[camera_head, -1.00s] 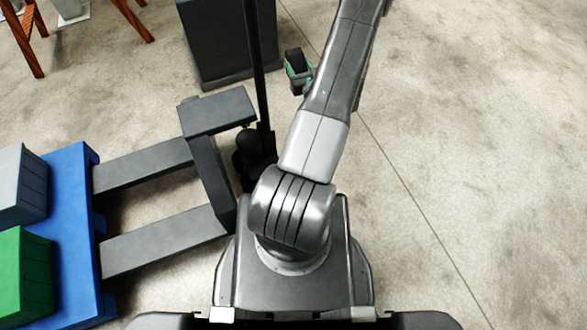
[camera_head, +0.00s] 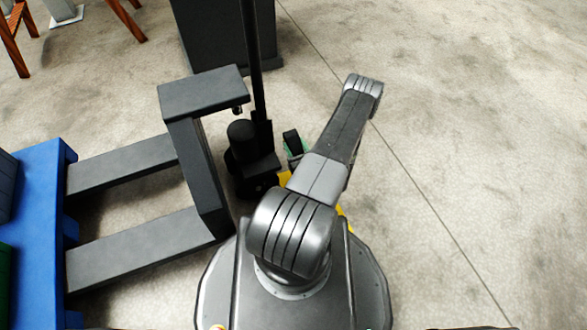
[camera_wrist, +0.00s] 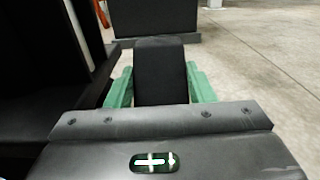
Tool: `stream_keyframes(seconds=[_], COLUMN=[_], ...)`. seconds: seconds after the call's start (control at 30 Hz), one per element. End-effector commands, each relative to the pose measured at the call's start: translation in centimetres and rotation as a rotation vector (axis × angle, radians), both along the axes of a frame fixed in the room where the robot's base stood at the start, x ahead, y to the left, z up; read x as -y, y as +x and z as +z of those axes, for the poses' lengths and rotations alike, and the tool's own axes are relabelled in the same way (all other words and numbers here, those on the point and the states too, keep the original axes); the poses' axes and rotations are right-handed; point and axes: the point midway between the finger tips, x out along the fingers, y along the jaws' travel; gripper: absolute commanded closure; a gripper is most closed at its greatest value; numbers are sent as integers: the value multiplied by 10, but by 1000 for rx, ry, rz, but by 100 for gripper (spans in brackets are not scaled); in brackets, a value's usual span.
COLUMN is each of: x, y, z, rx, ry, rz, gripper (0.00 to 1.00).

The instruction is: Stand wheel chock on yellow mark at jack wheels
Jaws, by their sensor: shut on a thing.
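The black wheel chock (camera_head: 290,136) is held in my gripper (camera_head: 296,148), just right of the pallet jack's handle base. In the wrist view the chock (camera_wrist: 160,62) sits between the green fingers of my gripper (camera_wrist: 160,82), which are shut on its sides. The yellow mark (camera_head: 285,179) shows on the floor beside the jack wheels (camera_head: 262,186), partly hidden by my arm. The chock appears close to the mark; its height above the floor cannot be told. The chock's lower part is hidden.
The grey pallet jack (camera_head: 200,160) stands at left with its forks toward a blue pallet (camera_head: 45,200). Its upright handle (camera_head: 252,60) rises close beside my gripper. A dark cabinet (camera_head: 225,35) stands behind. The floor (camera_head: 470,150) to the right is clear.

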Motion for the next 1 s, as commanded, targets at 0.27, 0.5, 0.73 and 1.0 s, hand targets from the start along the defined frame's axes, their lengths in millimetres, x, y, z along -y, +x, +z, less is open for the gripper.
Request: stream_keyframes(seconds=[0.27, 0.5, 0.73, 1.0], x=[-6, -7, -7, -7], y=[-22, -25, -25, -25], z=[-61, -70, -88, -119], rx=[5, 7, 6, 5], ry=[6, 7, 7, 7], rz=[1, 2, 2, 2], gripper=[94, 94, 94, 94])
